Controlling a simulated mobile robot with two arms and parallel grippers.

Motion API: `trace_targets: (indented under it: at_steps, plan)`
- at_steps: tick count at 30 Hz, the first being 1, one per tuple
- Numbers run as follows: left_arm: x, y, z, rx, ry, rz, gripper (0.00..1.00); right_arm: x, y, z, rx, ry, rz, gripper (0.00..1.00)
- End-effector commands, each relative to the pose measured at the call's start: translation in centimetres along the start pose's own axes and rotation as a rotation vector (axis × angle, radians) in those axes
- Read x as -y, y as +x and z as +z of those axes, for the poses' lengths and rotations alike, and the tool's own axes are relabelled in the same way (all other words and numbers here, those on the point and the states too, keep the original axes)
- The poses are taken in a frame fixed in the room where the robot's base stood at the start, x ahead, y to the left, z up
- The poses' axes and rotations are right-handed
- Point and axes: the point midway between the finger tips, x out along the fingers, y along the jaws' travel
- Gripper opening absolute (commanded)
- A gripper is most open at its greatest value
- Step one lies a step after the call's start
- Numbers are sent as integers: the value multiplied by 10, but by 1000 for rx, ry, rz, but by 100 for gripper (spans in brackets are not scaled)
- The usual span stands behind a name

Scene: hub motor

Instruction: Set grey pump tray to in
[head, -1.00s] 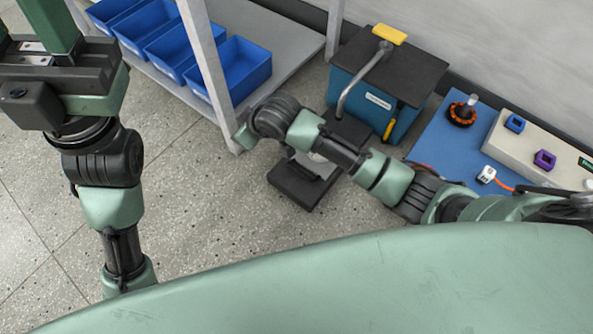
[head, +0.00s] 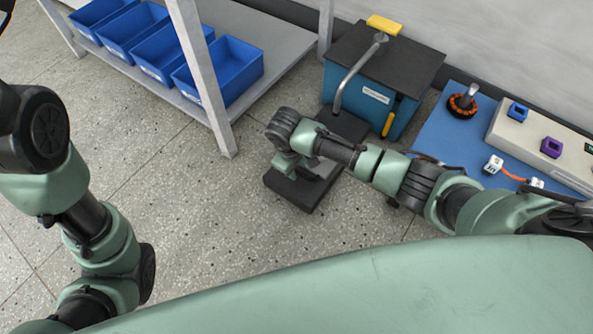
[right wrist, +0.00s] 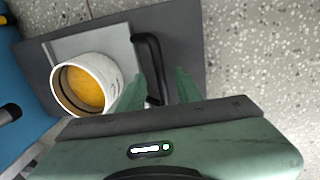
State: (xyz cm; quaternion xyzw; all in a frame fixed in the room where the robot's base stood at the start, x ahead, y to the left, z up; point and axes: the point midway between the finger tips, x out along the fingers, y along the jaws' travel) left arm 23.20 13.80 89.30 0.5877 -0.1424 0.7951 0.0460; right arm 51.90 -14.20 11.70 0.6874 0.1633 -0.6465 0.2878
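The grey pump tray (right wrist: 95,40) shows in the right wrist view as a light grey plate on a dark slab, with a dark bar handle (right wrist: 149,55) at its edge. A white cup with yellow-orange contents (right wrist: 85,85) stands on it. In the head view, the dark slab (head: 305,192) sticks out in front of the blue pump box (head: 365,100), and my right arm hides much of the plate. My right gripper (right wrist: 161,80) is open, with its green fingers on either side of the handle. My left gripper is outside the head view; only its arm shows at left.
A blue mat (head: 450,125) with a motor part (head: 463,103) and a beige block (head: 520,130) lies right of the pump. A grey shelf (head: 285,40) with blue bins (head: 225,70) stands at upper left. Speckled floor is clear between the arms.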

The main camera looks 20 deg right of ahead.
Motion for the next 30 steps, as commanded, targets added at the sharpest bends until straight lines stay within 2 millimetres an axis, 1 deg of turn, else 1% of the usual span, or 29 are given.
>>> trace_targets:
  at_steps: [1, 10, 11, 12, 13, 14, 30]
  plan:
    - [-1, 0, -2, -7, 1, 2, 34, 0, 3, 0, 0, 0, 0, 34]
    - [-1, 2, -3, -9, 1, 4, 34, 0, 3, 0, -1, -1, 0, 34]
    - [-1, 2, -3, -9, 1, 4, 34, 0, 3, 0, -1, -1, 0, 26]
    - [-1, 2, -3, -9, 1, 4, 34, 0, 3, 0, -1, -1, 0, 15]
    - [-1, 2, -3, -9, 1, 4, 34, 0, 3, 0, -1, -1, 0, 6]
    - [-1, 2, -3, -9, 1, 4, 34, 0, 3, 0, -1, -1, 0, 0]
    - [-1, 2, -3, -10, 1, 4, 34, 0, 3, 0, -1, -1, 0, 0]
